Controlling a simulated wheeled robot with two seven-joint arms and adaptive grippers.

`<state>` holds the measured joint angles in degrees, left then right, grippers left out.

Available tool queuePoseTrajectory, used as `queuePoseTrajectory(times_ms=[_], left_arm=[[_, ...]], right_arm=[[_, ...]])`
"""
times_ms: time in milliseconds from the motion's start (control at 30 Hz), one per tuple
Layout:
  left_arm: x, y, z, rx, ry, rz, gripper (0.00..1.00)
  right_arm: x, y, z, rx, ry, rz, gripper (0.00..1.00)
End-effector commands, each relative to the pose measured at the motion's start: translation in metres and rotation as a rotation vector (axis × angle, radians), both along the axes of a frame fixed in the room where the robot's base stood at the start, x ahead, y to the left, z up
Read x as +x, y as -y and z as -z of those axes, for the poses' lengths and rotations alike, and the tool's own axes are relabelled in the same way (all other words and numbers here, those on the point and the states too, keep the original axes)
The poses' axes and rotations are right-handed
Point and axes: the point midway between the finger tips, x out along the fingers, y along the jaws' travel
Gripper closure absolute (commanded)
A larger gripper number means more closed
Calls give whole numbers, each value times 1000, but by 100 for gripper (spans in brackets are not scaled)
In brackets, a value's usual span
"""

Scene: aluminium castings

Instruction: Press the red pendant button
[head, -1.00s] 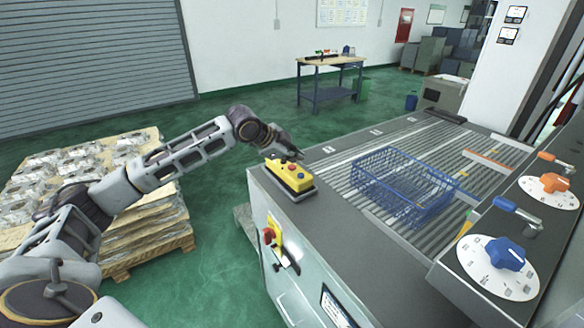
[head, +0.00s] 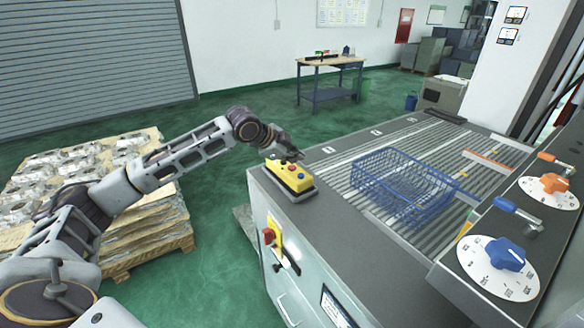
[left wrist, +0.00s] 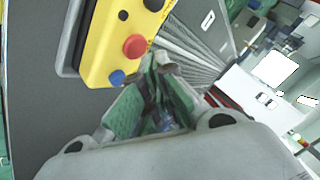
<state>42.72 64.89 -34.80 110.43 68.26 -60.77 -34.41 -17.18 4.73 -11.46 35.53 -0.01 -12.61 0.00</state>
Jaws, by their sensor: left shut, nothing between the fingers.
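The yellow pendant (head: 290,182) lies on a dark base at the near left corner of the machine top. Its red button (head: 291,167) is small in the head view. In the left wrist view the round red button (left wrist: 135,46) shows clearly on the yellow face, between a blue button (left wrist: 117,77) and black ones. My left gripper (head: 296,156) is shut and empty, just above and behind the pendant. In the left wrist view its closed fingertips (left wrist: 160,62) are beside the red button, to its right; I cannot tell the height gap. My right gripper is out of view.
A blue wire basket (head: 405,185) stands on the slatted machine top. A red knob on a yellow plate (head: 274,240) sits on the machine's front. A control panel with a blue dial (head: 506,252) is at right. Castings on a pallet (head: 150,235) are at left.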

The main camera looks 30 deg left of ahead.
Motion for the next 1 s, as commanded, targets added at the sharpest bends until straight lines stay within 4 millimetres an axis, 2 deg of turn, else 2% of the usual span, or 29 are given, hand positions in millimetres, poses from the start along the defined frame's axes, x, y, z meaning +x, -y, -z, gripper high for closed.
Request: queuePoseTrajectory(times_ms=[1000], left_arm=[[0,0,9,0,0,0,100]], right_arm=[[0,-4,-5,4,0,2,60]])
